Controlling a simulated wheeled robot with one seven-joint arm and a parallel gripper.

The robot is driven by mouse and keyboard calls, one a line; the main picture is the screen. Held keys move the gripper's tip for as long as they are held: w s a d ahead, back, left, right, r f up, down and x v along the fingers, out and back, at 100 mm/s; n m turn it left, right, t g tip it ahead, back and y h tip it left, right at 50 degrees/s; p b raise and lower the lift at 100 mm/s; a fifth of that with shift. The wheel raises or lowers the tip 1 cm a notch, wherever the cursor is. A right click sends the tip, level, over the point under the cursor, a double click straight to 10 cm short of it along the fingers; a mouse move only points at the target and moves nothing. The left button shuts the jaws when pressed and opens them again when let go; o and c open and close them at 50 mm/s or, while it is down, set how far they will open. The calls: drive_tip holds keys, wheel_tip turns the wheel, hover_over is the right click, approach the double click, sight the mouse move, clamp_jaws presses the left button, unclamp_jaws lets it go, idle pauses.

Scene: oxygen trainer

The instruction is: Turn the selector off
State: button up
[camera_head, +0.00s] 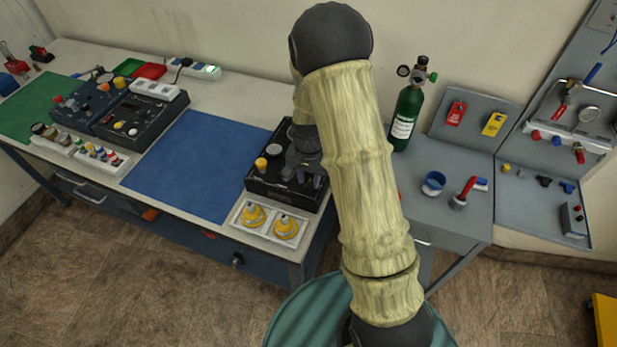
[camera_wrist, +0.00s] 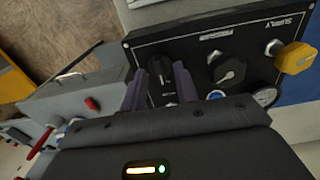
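The black control panel (camera_head: 262,184) stands at the right end of the bench, with my gripper (camera_head: 308,172) over it. In the wrist view its face carries a round black knob (camera_wrist: 160,72) with a pointer ridge, a second black knob (camera_wrist: 228,71) and a yellow knob (camera_wrist: 296,58) near the "SUPPLY" lettering. My gripper's fingers (camera_wrist: 160,88) stand on either side of the first black knob, apart, with gaps visible beside it. I cannot read which knob is labelled as the selector. The lower part of the panel is hidden behind the gripper body.
A small gauge (camera_wrist: 265,96) and metal fittings sit near the knobs.

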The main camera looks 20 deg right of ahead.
drive_tip(key=shift+f, duration=0.3)
clamp_jaws()
drive_tip(key=shift+n, duration=0.5)
drive_tip(key=n, duration=0.5)
drive_tip(key=shift+b, duration=0.4)
drive_tip(key=n, duration=0.6)
drive_tip(key=shift+w+r, duration=0.1)
